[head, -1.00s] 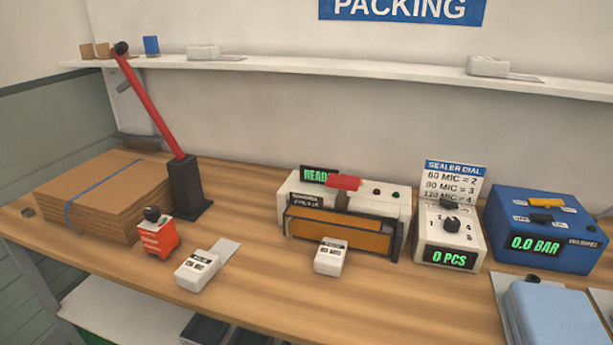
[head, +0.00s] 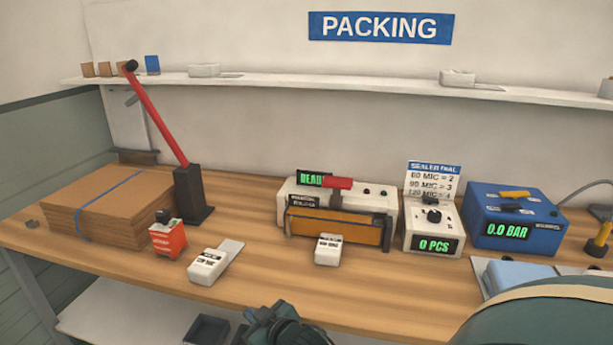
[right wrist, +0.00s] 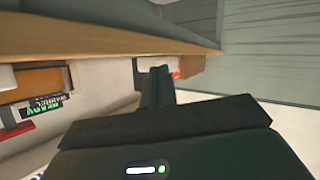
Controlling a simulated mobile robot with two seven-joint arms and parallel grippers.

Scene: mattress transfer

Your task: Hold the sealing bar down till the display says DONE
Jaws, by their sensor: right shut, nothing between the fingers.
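The sealer (head: 296,190) stands on the bench. Its display (head: 311,179) shows green text starting "READ", the rest hidden behind the red handle (head: 337,183) of the sealing bar. An orange-brown panel (head: 345,230) spans the sealer's front. My right gripper (head: 283,322) is low in the head view, in front of the bench edge, apart from the sealer. Its fingers are shut and empty in the right wrist view (right wrist: 156,85). That view also shows the green display (right wrist: 45,108) and red handle (right wrist: 15,131) at left. My left gripper is not in view.
A white box (head: 327,249) sits just before the sealer. The dial unit (head: 433,231) and blue pressure unit (head: 515,222) stand to its right. A red-levered press (head: 190,190), cardboard stack (head: 100,212) and red box (head: 168,239) are left. Bench front is mostly clear.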

